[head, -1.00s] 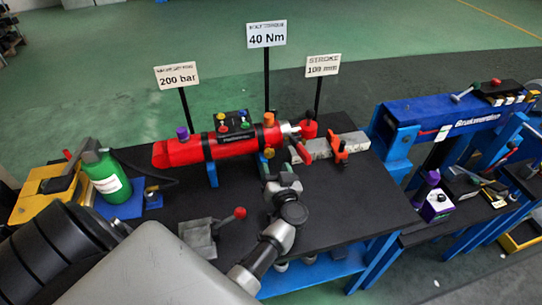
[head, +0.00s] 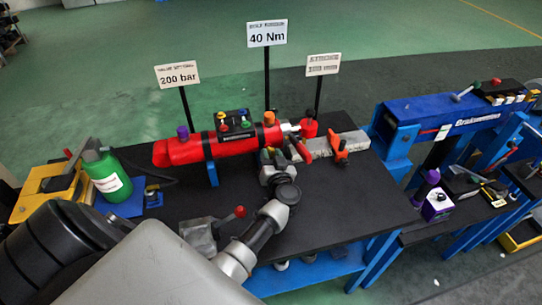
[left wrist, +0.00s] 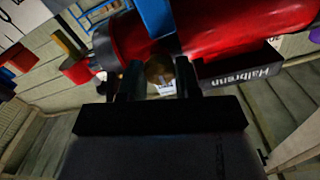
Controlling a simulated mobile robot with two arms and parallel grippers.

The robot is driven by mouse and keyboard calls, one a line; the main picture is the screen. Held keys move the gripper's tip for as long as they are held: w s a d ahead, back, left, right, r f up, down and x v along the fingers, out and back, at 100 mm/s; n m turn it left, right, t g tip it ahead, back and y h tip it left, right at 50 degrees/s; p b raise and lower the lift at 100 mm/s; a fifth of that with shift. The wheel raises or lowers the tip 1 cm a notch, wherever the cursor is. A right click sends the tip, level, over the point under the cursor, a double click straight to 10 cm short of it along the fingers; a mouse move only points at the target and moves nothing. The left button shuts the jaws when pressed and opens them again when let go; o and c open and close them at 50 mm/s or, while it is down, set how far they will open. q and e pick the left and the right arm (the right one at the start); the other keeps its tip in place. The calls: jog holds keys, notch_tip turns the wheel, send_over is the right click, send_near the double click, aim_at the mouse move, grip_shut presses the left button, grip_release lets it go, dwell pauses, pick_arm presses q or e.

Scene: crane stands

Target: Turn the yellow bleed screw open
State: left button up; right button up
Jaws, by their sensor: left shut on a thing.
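The red cylinder (head: 235,144) lies across the black bench top. The yellow bleed screw (left wrist: 159,70) shows in the left wrist view as a dull brownish-yellow round head beside the cylinder. My left gripper (left wrist: 160,80) has one dark finger on each side of it and is shut on it. In the head view my left gripper (head: 268,158) is under the right part of the cylinder. There it mostly hides the screw, and only a little yellow shows. My right gripper is in neither view.
An orange knob (head: 269,118), a purple knob (head: 183,132) and a block with several coloured knobs (head: 233,121) sit on the cylinder. A red-tipped lever (head: 239,212) stands at the bench front. A green bottle (head: 107,178) stands left. Three signs rise behind.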

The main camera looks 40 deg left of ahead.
pick_arm(q)
jog(key=shift+c, duration=0.2)
jog(key=shift+n+p, duration=0.3)
jog(key=shift+n, duration=0.2)
jog(key=shift+n+p, duration=0.35)
jog(key=shift+n, duration=2.55)
jog(key=o, duration=0.9)
jog(key=shift+o, duration=0.2)
jog(key=shift+d+p, duration=0.15)
jog(key=shift+p, duration=0.15)
